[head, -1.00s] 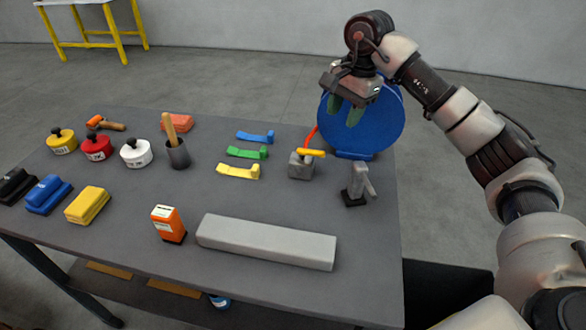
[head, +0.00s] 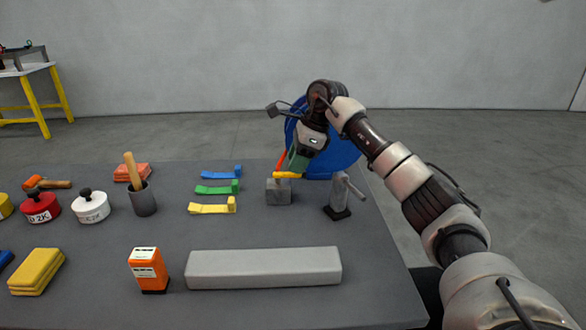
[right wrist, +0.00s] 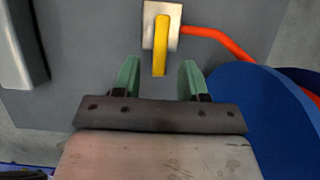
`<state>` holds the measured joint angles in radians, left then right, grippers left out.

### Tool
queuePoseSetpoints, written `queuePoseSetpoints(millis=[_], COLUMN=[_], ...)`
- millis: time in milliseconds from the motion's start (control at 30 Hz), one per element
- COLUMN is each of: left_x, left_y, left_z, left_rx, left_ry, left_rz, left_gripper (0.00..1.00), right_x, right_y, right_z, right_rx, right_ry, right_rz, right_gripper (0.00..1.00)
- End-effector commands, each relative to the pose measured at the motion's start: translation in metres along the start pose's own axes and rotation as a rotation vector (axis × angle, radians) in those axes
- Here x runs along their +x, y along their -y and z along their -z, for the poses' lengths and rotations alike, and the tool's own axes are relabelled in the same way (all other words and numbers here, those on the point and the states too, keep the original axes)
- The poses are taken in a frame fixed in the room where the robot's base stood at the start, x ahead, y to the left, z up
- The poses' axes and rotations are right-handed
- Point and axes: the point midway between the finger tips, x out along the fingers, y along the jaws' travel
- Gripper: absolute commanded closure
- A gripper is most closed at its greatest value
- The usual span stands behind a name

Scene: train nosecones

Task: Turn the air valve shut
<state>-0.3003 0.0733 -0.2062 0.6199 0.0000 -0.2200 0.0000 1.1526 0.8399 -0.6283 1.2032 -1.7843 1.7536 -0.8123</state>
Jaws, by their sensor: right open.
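The air valve is a small grey block (head: 278,192) with a yellow lever handle (head: 284,175) on top, on the right part of the table. An orange hose (head: 281,159) runs from it towards the blue reel. My right gripper (head: 297,164) is by the handle, its green fingers partly in front of the reel. In the right wrist view the gripper (right wrist: 160,78) is open, and the handle (right wrist: 161,45) points from the block (right wrist: 149,27) towards the gap between the fingertips. There the handle lies crosswise to the hose (right wrist: 222,42). Contact cannot be told. My left gripper is out of view.
The blue reel (head: 339,150) stands just behind the valve. A grey clamp-like stand (head: 340,195) is to its right. Yellow, green and blue brackets (head: 213,206) lie to its left. A long grey bar (head: 262,268) lies in front, with bare tabletop between.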

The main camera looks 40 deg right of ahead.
Motion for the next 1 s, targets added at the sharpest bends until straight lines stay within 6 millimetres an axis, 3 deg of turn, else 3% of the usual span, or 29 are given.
queuePoseSetpoints(millis=[200, 500, 567, 800, 1000], left_x=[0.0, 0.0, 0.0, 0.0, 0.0], left_y=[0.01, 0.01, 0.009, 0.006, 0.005], left_z=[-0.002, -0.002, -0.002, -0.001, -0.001], left_rx=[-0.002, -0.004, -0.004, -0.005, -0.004], left_ry=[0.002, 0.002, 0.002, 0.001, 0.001], left_rz=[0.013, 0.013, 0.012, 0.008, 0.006], left_gripper=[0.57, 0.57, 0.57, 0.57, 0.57], right_x=[0.021, 0.024, 0.024, 0.024, 0.024], right_y=[0.0, 0.0, 0.0, 0.0, 0.0], right_z=[0.0, 0.0, 0.0, 0.0, 0.0], right_rx=[-0.001, -0.002, -0.002, -0.002, 0.004], right_ry=[0.0, -0.001, -0.001, -0.001, -0.001], right_rz=[-0.001, 0.0, 0.0, 0.0, 0.003], right_gripper=[0.57, 0.57, 0.64, 1.0, 1.0])
